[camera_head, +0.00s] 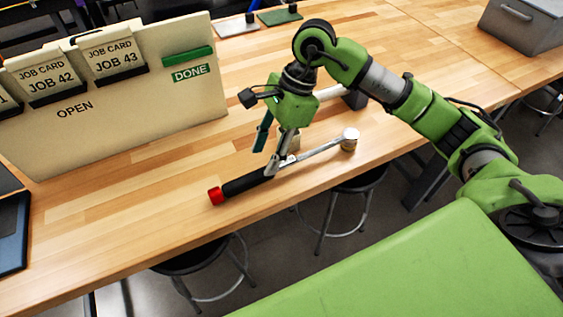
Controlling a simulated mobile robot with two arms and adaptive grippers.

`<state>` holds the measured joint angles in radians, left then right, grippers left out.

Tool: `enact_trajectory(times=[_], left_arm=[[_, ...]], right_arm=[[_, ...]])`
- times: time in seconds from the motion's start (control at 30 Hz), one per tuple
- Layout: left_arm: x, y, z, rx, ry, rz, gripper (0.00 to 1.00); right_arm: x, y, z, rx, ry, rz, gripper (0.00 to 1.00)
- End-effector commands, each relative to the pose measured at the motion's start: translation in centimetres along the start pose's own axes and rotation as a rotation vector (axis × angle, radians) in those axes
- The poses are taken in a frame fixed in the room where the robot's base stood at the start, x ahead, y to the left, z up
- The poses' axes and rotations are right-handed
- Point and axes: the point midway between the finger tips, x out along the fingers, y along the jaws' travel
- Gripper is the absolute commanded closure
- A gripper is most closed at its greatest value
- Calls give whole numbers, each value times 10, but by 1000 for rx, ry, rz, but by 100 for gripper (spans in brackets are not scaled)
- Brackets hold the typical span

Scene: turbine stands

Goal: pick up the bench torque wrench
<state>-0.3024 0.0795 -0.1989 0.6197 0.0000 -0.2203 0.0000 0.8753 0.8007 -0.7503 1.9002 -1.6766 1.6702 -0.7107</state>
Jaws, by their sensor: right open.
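The bench torque wrench (248,184) lies on the wooden bench near its front edge. It has a black grip with a red end at the left, and a silver shaft running right to a round head. My right gripper (267,160) points down over the wrench, where the grip meets the shaft. Its fingers are apart, and they hide a little of the wrench. I cannot tell whether a finger touches it. My left gripper is out of view.
A beige job card board (115,100) stands at the left. A dark-headed tool (353,98) lies partly hidden behind my right gripper. A grey metal box (525,25) is at the back right. Stools (343,192) stand below the front edge. Bare bench lies left of the wrench.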

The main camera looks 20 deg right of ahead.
Motion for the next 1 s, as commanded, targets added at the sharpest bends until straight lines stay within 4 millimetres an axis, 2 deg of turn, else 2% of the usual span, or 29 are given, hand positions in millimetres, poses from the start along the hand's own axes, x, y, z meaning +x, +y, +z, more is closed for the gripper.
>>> enact_trajectory(times=[0.17,0.33,0.5,0.77,0.9,0.93,1.0], left_arm=[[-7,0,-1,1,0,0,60],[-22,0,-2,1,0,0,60],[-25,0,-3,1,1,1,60],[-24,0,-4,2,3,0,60],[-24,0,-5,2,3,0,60],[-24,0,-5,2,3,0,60],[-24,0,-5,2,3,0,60]], right_arm=[[10,2,1,1,-1,2,60],[34,10,4,0,-2,6,60],[54,8,2,1,-2,1,60],[57,7,2,0,-1,-1,60],[57,7,2,0,-1,-1,96],[57,7,2,0,-1,-1,100],[57,7,2,0,-1,-1,100]])
